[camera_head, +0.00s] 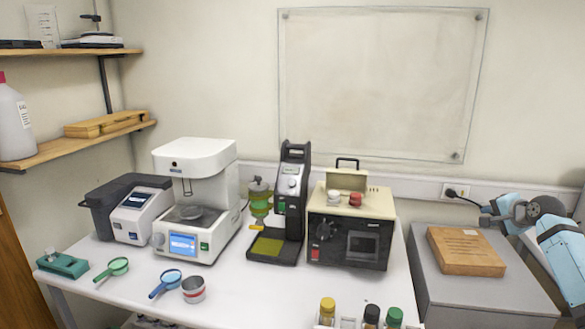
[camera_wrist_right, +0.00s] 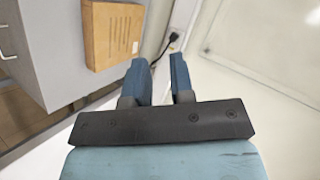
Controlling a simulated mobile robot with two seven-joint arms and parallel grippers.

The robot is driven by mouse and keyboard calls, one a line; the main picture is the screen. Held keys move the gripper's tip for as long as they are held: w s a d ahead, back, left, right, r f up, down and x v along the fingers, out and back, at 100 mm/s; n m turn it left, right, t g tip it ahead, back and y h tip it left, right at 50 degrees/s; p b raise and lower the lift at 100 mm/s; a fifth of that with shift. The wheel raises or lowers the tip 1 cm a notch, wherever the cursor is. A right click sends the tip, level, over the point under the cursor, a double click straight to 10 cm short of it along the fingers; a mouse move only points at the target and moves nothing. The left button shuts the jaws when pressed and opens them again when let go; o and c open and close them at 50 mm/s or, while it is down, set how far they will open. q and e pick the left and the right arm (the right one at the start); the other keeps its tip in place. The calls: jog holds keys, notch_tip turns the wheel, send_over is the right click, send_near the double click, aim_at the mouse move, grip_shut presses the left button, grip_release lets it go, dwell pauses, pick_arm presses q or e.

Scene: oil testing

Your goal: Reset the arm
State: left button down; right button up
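My right arm comes in at the right edge of the head view, with its gripper (camera_head: 486,214) above the back of the grey cabinet. In the right wrist view the two blue fingers (camera_wrist_right: 160,76) stand apart with an empty gap between them. The gripper is open and touches nothing that I can see. Behind the fingers are the white wall, a socket cable and the cabinet side. My left arm and gripper do not show in the head view.
A wooden block (camera_head: 466,251) lies on the grey cabinet (camera_head: 480,293), close to my right arm. A power cable (camera_head: 464,197) runs from the wall socket. The white table (camera_head: 250,285) holds several instruments, two magnifiers, a cup and, at the front, capped bottles (camera_head: 394,317).

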jog(key=s+a+f+n, duration=0.35)
jog(key=s+f, duration=0.25)
jog(key=f, duration=0.3)
jog(key=s+a+f+n+g+h, duration=0.1)
jog(key=s+a+f+n, duration=0.25)
jog(key=s+f, duration=0.4)
jog(key=s+a+f+n, duration=0.3)
jog(key=s+f+n, duration=0.15)
jog(key=f, duration=0.65)
jog(key=s+a+f+n+y, duration=0.1)
jog(key=s+a+f+n, duration=0.3)
jog(key=s, duration=0.5)
jog(key=s+a+f+n+g+y, duration=0.1)
jog(key=s+a+f+n, duration=0.15)
jog(key=s+a, duration=0.55)
jog(key=s+a+f+n+y, duration=0.1)
jog(key=s+a+f+n, duration=0.25)
jog(key=s, duration=0.75)
jog(key=a+r+m+p, duration=0.1)
jog(key=a+r+m, duration=0.1)
jog(key=a, duration=0.4)
jog(key=a+r+m+t+p, duration=0.1)
jog(key=a+m, duration=0.1)
jog(key=a, duration=0.4)
jog(key=shift+w+r+m, duration=0.35)
